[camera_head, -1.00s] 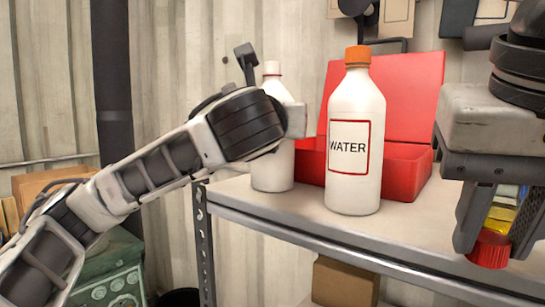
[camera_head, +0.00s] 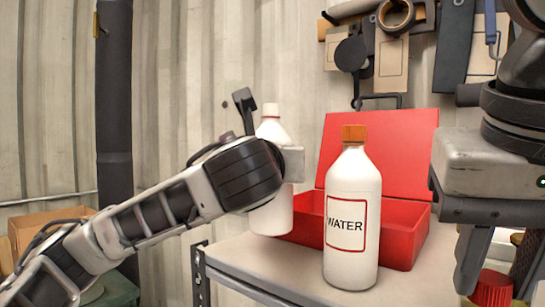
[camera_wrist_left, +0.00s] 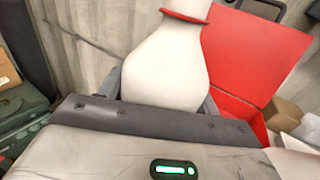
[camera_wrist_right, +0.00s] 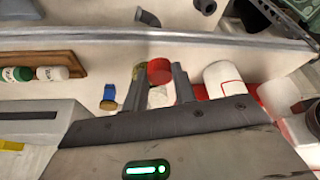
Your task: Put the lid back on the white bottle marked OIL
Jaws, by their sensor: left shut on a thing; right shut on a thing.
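A white bottle (camera_head: 272,215) stands upright in my left gripper, left of the WATER bottle. Its label does not show. Its narrow white top has a red ring below it, and this ring also shows in the left wrist view (camera_wrist_left: 187,14). My left gripper (camera_wrist_left: 160,95) is shut around the bottle's body; my wrist hides part of it in the head view. My right gripper (camera_head: 492,285) points down, shut on a red ribbed lid (camera_head: 490,291) at the lower right. The lid shows between its fingertips in the right wrist view (camera_wrist_right: 160,71).
A white WATER bottle (camera_head: 352,250) with an orange-brown cap stands on the grey shelf (camera_head: 240,262) between my grippers. An open red box (camera_head: 405,240) stands behind it. Tools hang on the wall. The shelf's front left part is clear.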

